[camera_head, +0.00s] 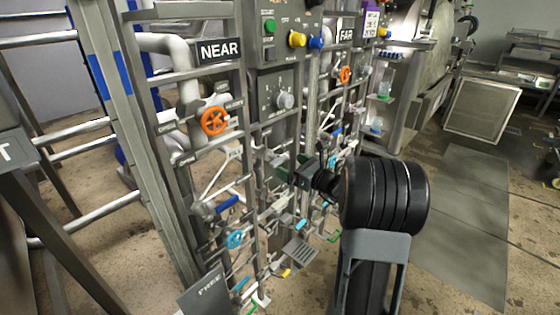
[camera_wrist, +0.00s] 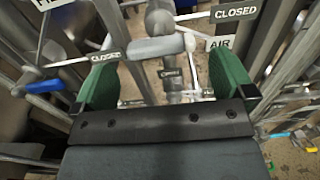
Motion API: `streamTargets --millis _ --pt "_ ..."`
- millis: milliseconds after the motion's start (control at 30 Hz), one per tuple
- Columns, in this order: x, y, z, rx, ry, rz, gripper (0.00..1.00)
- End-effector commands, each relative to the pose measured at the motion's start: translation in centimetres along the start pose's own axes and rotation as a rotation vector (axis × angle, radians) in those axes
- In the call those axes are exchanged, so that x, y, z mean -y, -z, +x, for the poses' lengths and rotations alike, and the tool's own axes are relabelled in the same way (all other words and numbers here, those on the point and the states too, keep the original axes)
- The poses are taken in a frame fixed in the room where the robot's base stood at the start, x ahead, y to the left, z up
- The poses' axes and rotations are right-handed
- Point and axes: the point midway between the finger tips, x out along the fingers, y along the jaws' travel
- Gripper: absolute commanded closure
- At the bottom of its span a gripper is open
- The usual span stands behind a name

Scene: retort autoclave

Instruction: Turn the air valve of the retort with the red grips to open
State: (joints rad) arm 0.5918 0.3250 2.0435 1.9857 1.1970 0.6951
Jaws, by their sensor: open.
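My gripper (camera_head: 292,168) reaches into the pipework of the valve rack in the head view. In the wrist view my gripper (camera_wrist: 165,72) is open, with one green pad on each side. Between and just beyond the pads is a pale grey valve body (camera_wrist: 155,48) on a grey pipe. No red grips can be made out in either view.
NEAR (camera_head: 219,50) and FAR (camera_head: 346,35) signs mark two rack sections. Orange handwheels (camera_head: 214,121) and a light blue handwheel (camera_head: 235,239) sit on pipes. A control panel (camera_head: 282,95) is above the gripper. A blue handle (camera_wrist: 45,86) is at left.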

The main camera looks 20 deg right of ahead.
Motion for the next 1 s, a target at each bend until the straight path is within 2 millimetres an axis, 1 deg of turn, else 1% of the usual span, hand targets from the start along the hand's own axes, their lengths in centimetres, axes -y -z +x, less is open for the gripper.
streamTargets --millis 33,100,300,500,800,867,1000 --pt "-0.1 0.0 1.0 0.0 -0.003 0.0 0.0" --pt "-0.1 0.0 2.1 0.0 -0.004 -0.001 0.0" --pt "0.0 0.0 4.4 -0.001 -0.001 -0.002 0.0" --pt "0.0 0.0 5.4 0.0 -0.001 -0.001 0.0" --pt "0.0 0.0 5.5 -0.001 0.0 -0.001 0.0" --pt "0.0 0.0 5.5 -0.001 0.0 -0.001 0.05" --pt "0.0 0.0 5.5 -0.001 0.0 -0.002 0.18"
